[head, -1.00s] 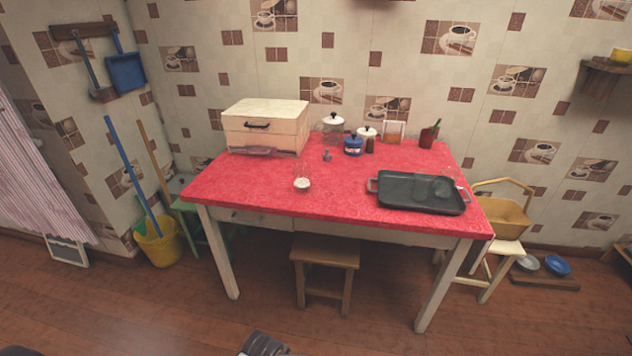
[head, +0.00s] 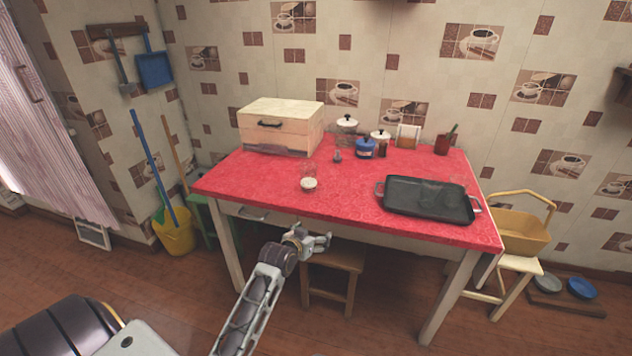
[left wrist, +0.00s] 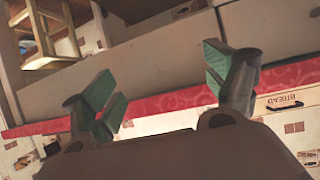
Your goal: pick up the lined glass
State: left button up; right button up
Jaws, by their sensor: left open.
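A clear glass (head: 309,181) with white at its bottom stands on the red tabletop (head: 260,190), near the front and left of the middle. It seems to be the lined glass, but lines on it are too small to tell. Its upper part is faint. My left gripper (head: 325,241) is in front of the table, apart from the glass and nearer to me. In the left wrist view my left gripper (left wrist: 160,85) is open, with nothing between its green-padded fingers. The glass cannot be made out there. My right gripper is not in view.
A black tray (head: 430,198) lies at the table's right, with a faint clear shape at its far right corner. A bread box (head: 280,127) stands at the back left, with several jars (head: 366,148) beside it. A wooden stool (head: 335,262) is under the front edge.

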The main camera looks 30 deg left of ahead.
aim_at(305, 174)
pick_arm(q)
jog(key=w+a+r+n+t+y, duration=0.1)
jog(key=a+r+t, duration=0.4)
jog(key=r, duration=0.8)
jog(key=w+a+y, duration=0.1)
jog(key=a, duration=0.1)
jog(key=shift+w+a+r+n+y, duration=0.2)
jog(key=shift+w+a+n+y, duration=0.1)
jog(key=shift+w+a, duration=0.1)
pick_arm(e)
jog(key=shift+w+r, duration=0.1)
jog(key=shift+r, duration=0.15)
pick_arm(q)
jog(key=shift+w, duration=0.15)
jog(key=shift+b+x, duration=0.5)
jog(key=shift+x, duration=2.65)
jog(key=shift+b+x, duration=0.35)
jog(key=shift+x, duration=0.45)
jog(key=shift+w+a, duration=0.1)
jog(key=shift+w, duration=0.1)
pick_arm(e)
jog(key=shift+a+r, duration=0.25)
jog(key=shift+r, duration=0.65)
pick_arm(q)
jog(key=shift+w, duration=0.1)
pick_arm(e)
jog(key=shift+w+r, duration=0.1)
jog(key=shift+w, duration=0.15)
